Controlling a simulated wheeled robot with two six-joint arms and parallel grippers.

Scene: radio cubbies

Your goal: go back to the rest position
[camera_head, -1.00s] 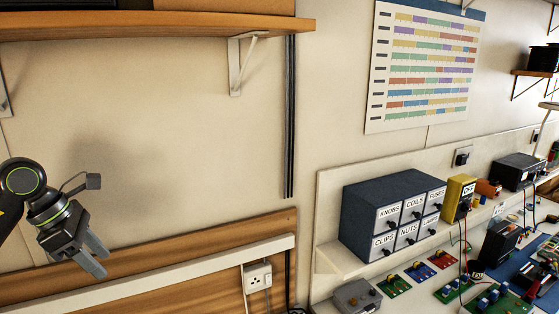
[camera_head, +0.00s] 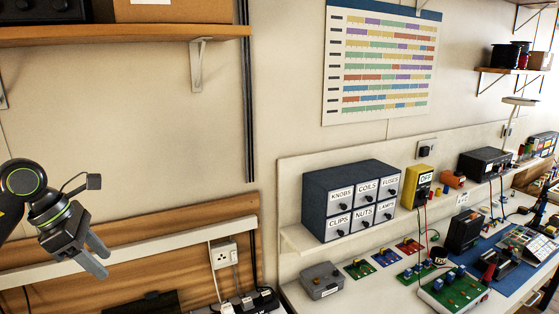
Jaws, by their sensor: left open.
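My left gripper (camera_head: 94,257) is at the lower left, in front of the wall and the wooden back panel. Its two fingers are apart and nothing is between them. It points down and to the right, well away from the bench things. My right gripper is not in view.
A shelf (camera_head: 120,36) runs along the upper left. A power strip (camera_head: 247,303) lies at bottom centre. The wall around my gripper is clear.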

